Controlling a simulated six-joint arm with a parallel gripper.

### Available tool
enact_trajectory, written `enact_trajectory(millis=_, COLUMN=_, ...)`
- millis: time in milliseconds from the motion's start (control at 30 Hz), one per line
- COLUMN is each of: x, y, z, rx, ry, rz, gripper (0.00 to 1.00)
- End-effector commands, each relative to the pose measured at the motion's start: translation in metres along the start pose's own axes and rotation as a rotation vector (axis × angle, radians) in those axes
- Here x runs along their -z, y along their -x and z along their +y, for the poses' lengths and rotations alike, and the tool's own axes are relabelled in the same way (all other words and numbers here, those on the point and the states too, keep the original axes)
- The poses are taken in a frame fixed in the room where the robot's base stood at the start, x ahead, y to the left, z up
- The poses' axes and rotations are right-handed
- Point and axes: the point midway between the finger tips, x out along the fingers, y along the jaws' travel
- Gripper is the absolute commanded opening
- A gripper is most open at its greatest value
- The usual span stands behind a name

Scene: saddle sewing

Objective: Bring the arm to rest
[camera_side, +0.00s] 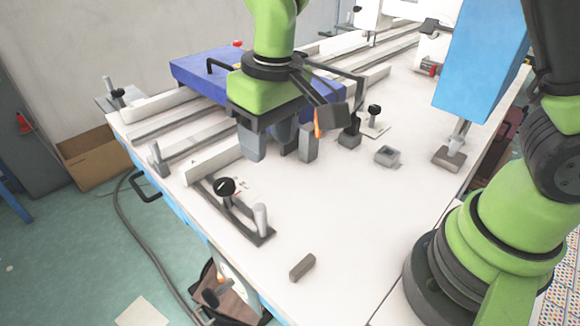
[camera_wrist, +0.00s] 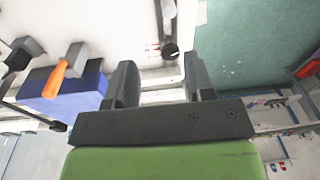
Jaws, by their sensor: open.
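My gripper (camera_side: 282,145) hangs from my green arm over the middle of the white table (camera_side: 315,235) in the side view. Its dark fingers are apart, with nothing seen between them. In the wrist view my gripper (camera_wrist: 160,82) also shows two separate fingers and an empty gap. How far the fingertips are above the table cannot be told exactly.
A blue block (camera_side: 205,72) with a black handle stands behind my gripper. A clamp with a black knob (camera_side: 224,187) is at the front left. A small grey-brown block (camera_side: 302,267) and a square grey piece (camera_side: 387,156) lie on the table. A light blue machine (camera_side: 478,65) stands right.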

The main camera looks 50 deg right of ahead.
Motion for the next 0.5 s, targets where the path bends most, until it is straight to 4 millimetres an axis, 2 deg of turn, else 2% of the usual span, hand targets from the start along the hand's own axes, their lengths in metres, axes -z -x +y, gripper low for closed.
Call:
enact_trajectory(millis=33, x=-0.004, y=0.022, z=0.009, rx=0.02, ry=-0.036, rz=0.042, gripper=0.49)
enact_trajectory(millis=200, x=-0.031, y=0.079, z=0.036, rx=0.077, ry=-0.148, rz=0.164, gripper=0.49)
enact_trajectory(millis=400, x=-0.077, y=0.124, z=0.061, rx=0.135, ry=-0.268, rz=0.316, gripper=0.49)
enact_trajectory(millis=500, x=-0.102, y=0.137, z=0.069, rx=0.159, ry=-0.32, rz=0.389, gripper=0.49)
